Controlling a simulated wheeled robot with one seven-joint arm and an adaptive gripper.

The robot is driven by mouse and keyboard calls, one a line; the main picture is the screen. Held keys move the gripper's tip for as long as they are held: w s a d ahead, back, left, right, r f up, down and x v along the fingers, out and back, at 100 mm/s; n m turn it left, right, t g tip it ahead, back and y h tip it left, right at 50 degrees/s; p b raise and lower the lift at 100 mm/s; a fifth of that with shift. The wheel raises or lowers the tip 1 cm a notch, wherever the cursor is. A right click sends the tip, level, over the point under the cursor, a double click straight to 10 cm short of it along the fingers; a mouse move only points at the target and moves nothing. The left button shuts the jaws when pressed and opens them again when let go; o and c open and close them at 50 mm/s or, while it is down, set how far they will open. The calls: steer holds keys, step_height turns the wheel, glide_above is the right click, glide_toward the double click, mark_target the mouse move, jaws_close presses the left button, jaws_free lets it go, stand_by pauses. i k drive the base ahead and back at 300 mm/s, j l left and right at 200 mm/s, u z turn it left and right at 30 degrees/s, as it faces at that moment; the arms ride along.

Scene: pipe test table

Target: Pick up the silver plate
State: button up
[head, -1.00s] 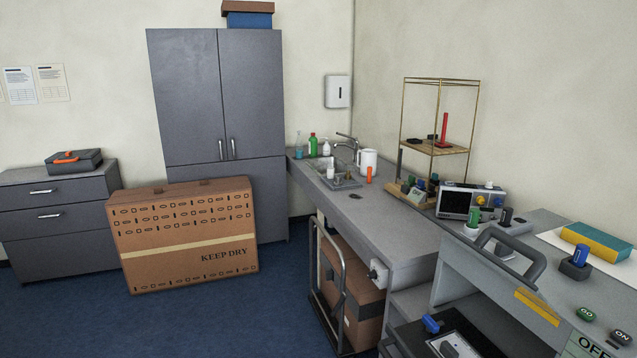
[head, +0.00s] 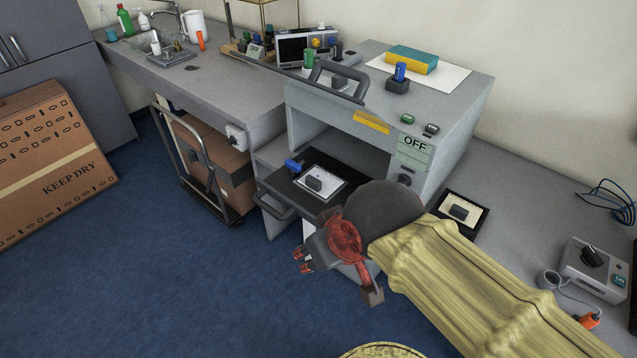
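A flat silver-white plate (head: 332,188) with a black knob on it lies in a dark pull-out tray (head: 287,190) at the front of the grey test bench. A second pale plate (head: 472,212) with a black knob sits in a black frame on the counter to the right. I cannot tell for sure which one is the silver plate. My gripper (head: 339,279), red and dark grey, is in front of the bench, below and right of the tray plate in the picture. Its fingers look spread, with nothing seen between them. It appears apart from both plates.
A control box (head: 594,262) with cables is at right. A trolley (head: 207,170) stands at left. Blue floor is clear in front.

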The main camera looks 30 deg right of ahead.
mark_target(324, 184)
steer(key=i+j, duration=0.15)
steer(key=i, duration=0.2)
steer(key=i+j, duration=0.1)
steer(key=i, duration=0.3)
steer(key=i+j+z, duration=0.1)
steer(key=z, duration=1.55)
steer(key=i+j, duration=0.1)
